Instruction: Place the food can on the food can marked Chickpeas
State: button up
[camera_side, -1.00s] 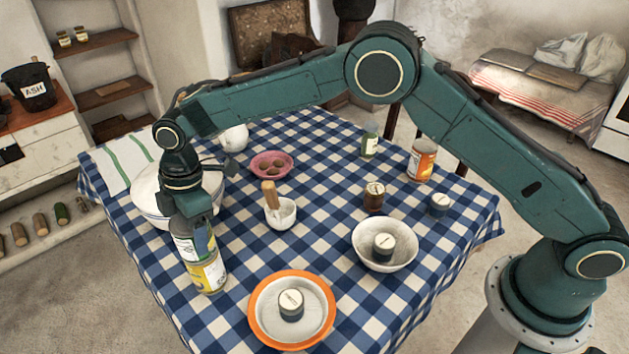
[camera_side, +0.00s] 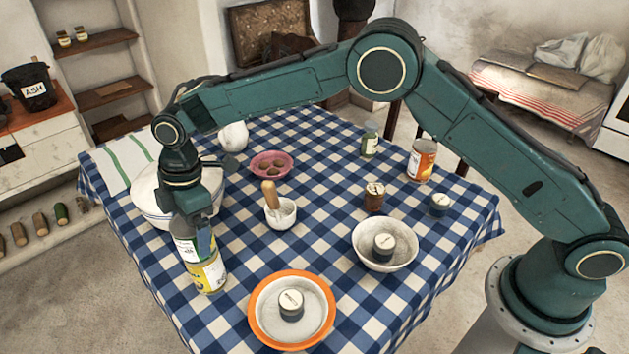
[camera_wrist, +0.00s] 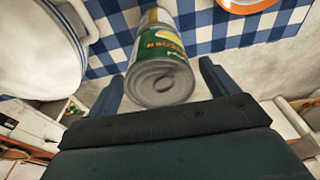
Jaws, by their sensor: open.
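A food can with a white and green label (camera_side: 186,249) stands upright on a can with a yellow label (camera_side: 206,273) at the table's left front. In the wrist view the upper can (camera_wrist: 163,72) shows its grey pull-ring lid and the letters "CORN"; a little yellow of the lower can (camera_wrist: 153,16) shows beyond it. My gripper (camera_side: 197,236) is open around the upper can, with a finger on each side in the wrist view (camera_wrist: 163,80). Whether the fingers touch it I cannot tell. The lower can's wording is too small to read.
An orange-rimmed plate (camera_side: 254,318) with a small weight-like jar stands to the right of the cans. A large white bowl (camera_side: 147,203) is close behind my gripper. A mortar (camera_side: 281,215), a white bowl (camera_side: 366,257) and an orange-labelled can (camera_side: 421,161) stand farther right.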

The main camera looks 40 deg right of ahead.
notch_tip(320, 180, up, 11)
jog(key=d, duration=0.1)
jog(key=shift+d, duration=0.35)
jog(key=shift+r, duration=0.1)
dwell(0.4)
jog(key=s+d+r+m+t, duration=0.1)
jog(key=s+d+r+m, duration=0.5)
jog(key=d, duration=0.4)
jog(key=s+d+r+m+t, duration=0.2)
jog(key=s+d+r+m, duration=0.1)
jog(key=s+d+r, duration=0.5)
jog(key=s+d+f+m+t+h, duration=0.1)
jog(key=s+d+f+m, duration=0.1)
jog(key=s+d+m, duration=0.2)
jog(key=s+d+f+m+t, duration=0.1)
jog(key=s+d+f+m, duration=0.2)
jog(key=s+d, duration=0.6)
jog(key=s+m, duration=0.2)
jog(key=s, duration=0.4)
jog(key=shift+s+d+t+h, duration=0.3)
jog(key=shift+s+d+h, duration=0.05)
jog(key=shift+d+h, duration=0.05)
